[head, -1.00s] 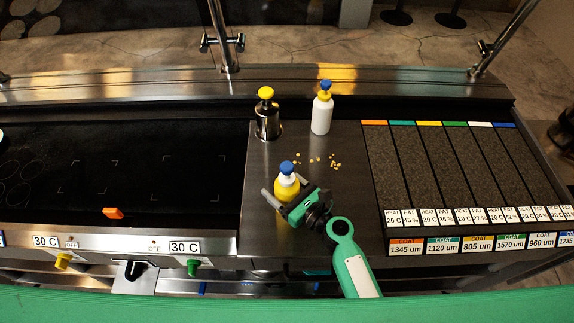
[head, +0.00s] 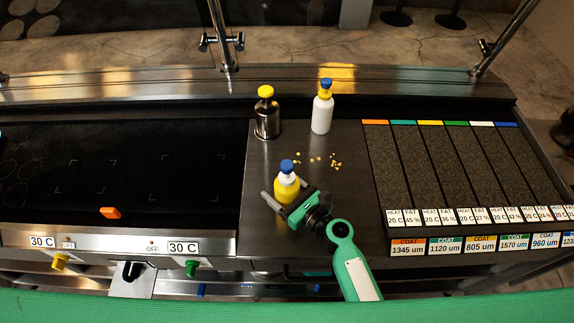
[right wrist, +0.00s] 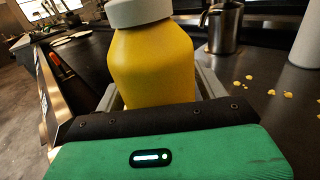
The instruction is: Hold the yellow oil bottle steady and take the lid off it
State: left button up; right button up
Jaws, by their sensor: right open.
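The yellow oil bottle (head: 287,190) stands upright on the dark counter, with a white collar and a blue lid (head: 287,166) on top. In the right wrist view the yellow body (right wrist: 153,70) fills the middle, with a white part (right wrist: 138,12) above it; the blue lid is out of frame. My right gripper (head: 283,204) comes in low from the right. Its fingers lie open on either side of the bottle, around its body. My left gripper is not in view.
A steel dispenser with a yellow top (head: 267,118) and a white bottle with a blue top (head: 322,112) stand behind. Yellow crumbs (head: 316,159) lie between. The black griddle (head: 120,165) is left, the labelled strips (head: 440,165) right. An orange piece (head: 110,212) lies on the griddle's front edge.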

jog(key=shift+f+b, duration=0.65)
jog(key=shift+f, duration=0.1)
jog(key=shift+r, duration=0.25)
dwell(0.4)
jog(key=c, duration=0.8)
jog(key=shift+o, duration=0.2)
dwell(0.3)
